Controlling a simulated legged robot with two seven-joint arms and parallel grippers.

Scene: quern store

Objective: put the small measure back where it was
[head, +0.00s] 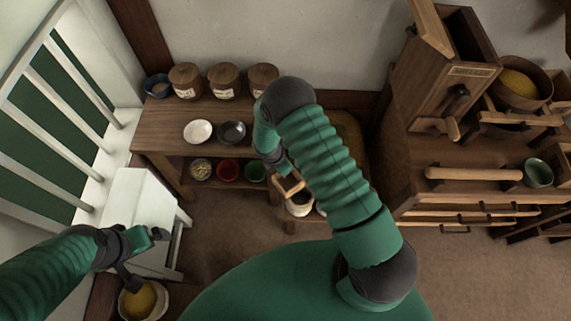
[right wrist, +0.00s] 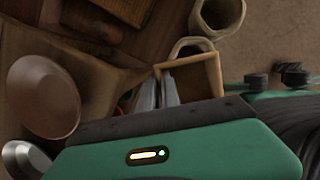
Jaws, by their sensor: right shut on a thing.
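A small square wooden measure (head: 291,187) is in my right gripper, below the forearm in the head view. In the right wrist view the measure (right wrist: 192,80) shows as an open box, its near-left side by the two grey fingers. My right gripper (right wrist: 158,92) is shut on it. In the head view my right gripper (head: 284,170) is mostly hidden by the arm. Just below the measure stand cream-coloured sacks (head: 299,205); one sack (right wrist: 217,17) shows in the wrist view. My left gripper (head: 130,280) points down at a bowl of yellow grain (head: 143,302); its fingers are unclear.
A wooden bench (head: 165,135) at the back holds lidded jars (head: 224,80), a white bowl (head: 198,131) and a dark bowl (head: 232,132). Bowls with coloured contents (head: 228,171) stand on its lower shelf. A wooden cabinet (head: 440,150) with drawers stands right. Bare floor (head: 225,215) lies between.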

